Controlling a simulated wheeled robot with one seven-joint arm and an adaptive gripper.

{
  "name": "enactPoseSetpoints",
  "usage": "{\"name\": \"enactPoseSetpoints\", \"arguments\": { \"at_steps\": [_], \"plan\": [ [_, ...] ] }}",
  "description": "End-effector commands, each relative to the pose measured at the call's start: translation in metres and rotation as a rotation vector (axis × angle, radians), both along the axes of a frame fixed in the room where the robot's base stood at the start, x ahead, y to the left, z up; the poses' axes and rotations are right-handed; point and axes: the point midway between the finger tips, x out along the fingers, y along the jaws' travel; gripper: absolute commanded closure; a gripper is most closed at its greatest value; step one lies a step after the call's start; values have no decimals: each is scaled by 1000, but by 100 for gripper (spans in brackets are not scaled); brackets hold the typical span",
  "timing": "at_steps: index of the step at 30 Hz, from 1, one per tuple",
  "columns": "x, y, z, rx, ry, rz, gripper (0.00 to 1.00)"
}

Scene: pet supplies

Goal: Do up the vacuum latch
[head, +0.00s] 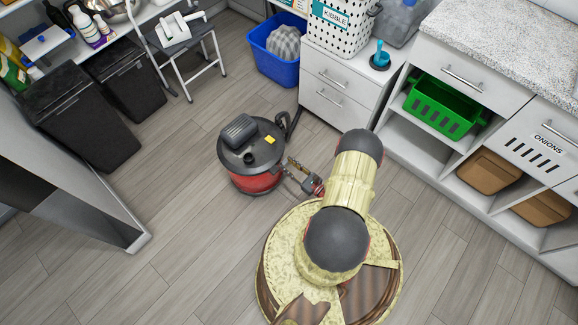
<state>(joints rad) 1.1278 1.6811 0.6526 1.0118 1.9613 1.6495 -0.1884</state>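The vacuum (251,176) stands on the floor at the centre of the head view. It has a red drum, a black lid with a raised motor housing, and a small yellow label on top. A black hose curves behind its right side. My gripper (293,172) is at the vacuum's right side, close to the rim where lid and drum meet. I cannot tell whether it touches the vacuum. The fingers are too small and too much in line with my arm to show whether they are open or shut. I cannot make out the latch.
A white drawer unit (336,88) and a counter with a green basket (441,106) stand behind and right. A blue bin (277,52) and a step stool (187,58) are behind. Black bins (82,118) are at left. The floor left of the vacuum is clear.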

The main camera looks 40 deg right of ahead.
Motion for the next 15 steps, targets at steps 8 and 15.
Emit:
{"name": "enactPoseSetpoints", "arguments": {
  "at_steps": [8, 15],
  "plan": [
    [0, 0, 0, 0, 0, 0, 89],
    [0, 0, 0, 0, 1, 0, 100]
  ]
}}
